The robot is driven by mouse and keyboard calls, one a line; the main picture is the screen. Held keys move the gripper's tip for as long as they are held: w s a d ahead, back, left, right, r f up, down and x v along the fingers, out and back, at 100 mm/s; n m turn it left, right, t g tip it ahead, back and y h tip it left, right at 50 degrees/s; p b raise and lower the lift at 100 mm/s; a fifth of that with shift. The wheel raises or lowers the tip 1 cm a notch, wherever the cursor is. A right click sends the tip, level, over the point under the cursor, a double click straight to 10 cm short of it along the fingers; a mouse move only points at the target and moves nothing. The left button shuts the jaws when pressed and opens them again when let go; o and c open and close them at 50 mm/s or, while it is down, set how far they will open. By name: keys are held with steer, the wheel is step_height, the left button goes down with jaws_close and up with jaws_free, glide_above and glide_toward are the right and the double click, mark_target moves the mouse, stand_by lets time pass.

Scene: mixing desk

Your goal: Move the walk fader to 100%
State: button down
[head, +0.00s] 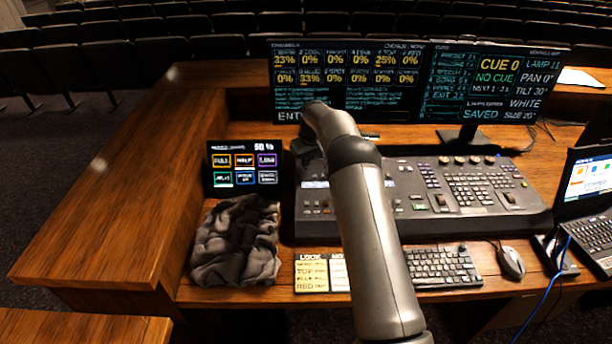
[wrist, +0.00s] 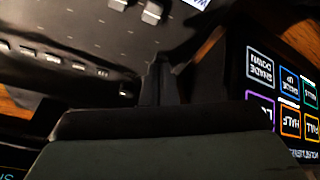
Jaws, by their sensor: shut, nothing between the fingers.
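The lighting console (head: 450,225) stands on the desk, and its left end is partly covered by my arm. In the wrist view, the dark console panel (wrist: 75,30) fills the upper left. Two pale fader caps (wrist: 152,12) show at its top edge, and a row of small light caps or keys (wrist: 53,57) runs along its left part. I cannot read which fader is walk. My gripper (wrist: 161,68) is shut and empty, with its fingertips beside the console's edge, apart from the pale caps. In the head view the fingertips are hidden behind my arm.
A touch panel (head: 244,168) with coloured buttons stands close to my gripper. Wide monitors (head: 345,95) stand behind the console, showing percentages such as 33%, 25% and 0%.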

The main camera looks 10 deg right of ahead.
steer(key=shift+w+f, duration=0.1)
steer(key=shift+f, duration=0.1)
steer(key=shift+w+d+p, duration=0.15)
steer(key=shift+w+p, duration=0.2)
steer(key=shift+w, duration=0.1)
steer(key=shift+w+a+p+v, duration=0.15)
steer(key=shift+p+v, duration=0.25)
steer(key=shift+v, duration=0.45)
steer(key=shift+w+p+v, duration=0.25)
steer(key=shift+p+v, duration=0.1)
steer(key=shift+v, duration=0.5)
steer(key=shift+w+a+p+v, duration=0.15)
steer(key=shift+p+v, duration=0.25)
steer(key=shift+v, duration=0.4)
steer(key=shift+r, duration=0.2)
steer(key=p+v, duration=0.1)
steer(key=v, duration=0.1)
steer(key=w+p+v, duration=0.1)
steer(key=p+v, duration=0.1)
steer(key=v, duration=0.1)
steer(key=shift+w+a+r, duration=0.1)
steer(key=shift+a, duration=0.05)
